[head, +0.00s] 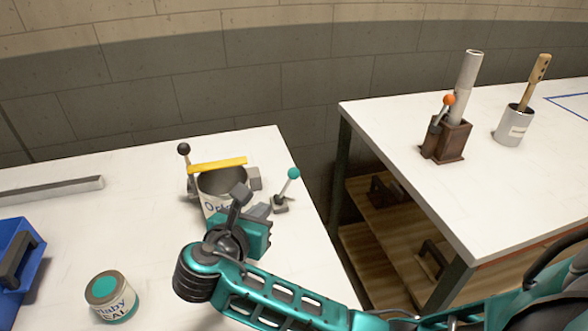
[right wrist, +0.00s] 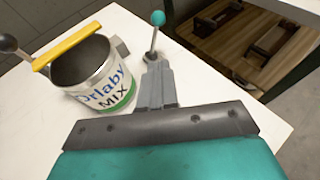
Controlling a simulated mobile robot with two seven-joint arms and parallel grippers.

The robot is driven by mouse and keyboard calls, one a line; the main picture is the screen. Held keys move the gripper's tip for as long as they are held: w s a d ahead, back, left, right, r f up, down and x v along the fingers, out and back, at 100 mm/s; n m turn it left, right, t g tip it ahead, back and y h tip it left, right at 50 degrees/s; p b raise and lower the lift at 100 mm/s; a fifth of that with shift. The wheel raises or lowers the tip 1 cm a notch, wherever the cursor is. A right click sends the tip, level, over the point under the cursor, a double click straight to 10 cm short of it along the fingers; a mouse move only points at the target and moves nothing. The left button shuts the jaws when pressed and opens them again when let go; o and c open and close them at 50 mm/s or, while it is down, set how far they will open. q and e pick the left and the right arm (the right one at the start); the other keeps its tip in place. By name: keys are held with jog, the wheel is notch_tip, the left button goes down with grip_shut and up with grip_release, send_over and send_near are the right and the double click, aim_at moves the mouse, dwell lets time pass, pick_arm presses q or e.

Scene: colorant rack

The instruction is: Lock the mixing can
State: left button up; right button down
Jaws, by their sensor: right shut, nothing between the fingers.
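The mixing can (head: 214,183) is an open metal can on the left table, with a yellow bar (head: 217,165) across its top. A lever with a black knob (head: 184,149) stands at its left side, and a grey block (head: 254,178) is at its right. A lever with a teal knob (head: 293,173) stands tilted on a small base right of the can.
A small labelled can (head: 110,298) and a blue bin (head: 18,255) are at the left. A grey bar (head: 50,190) lies behind them. The right table holds a brown holder with an orange-knobbed lever (head: 446,139) and a cup with a wooden tool (head: 514,124). A gap separates the tables.

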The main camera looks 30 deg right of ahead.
aim_at(291, 177)
jog(key=x, duration=0.4)
jog(key=r+x, duration=0.1)
jog(key=x, duration=0.9)
jog(key=shift+w+d+r, duration=0.15)
jog(key=shift+d+r, duration=0.05)
jog(key=shift+w+d, duration=0.25)
pick_arm(q)
jog(key=shift+d+f, duration=0.15)
jog(key=shift+f, duration=0.1)
jog(key=shift+w+r, duration=0.1)
jog(key=shift+w, duration=0.1)
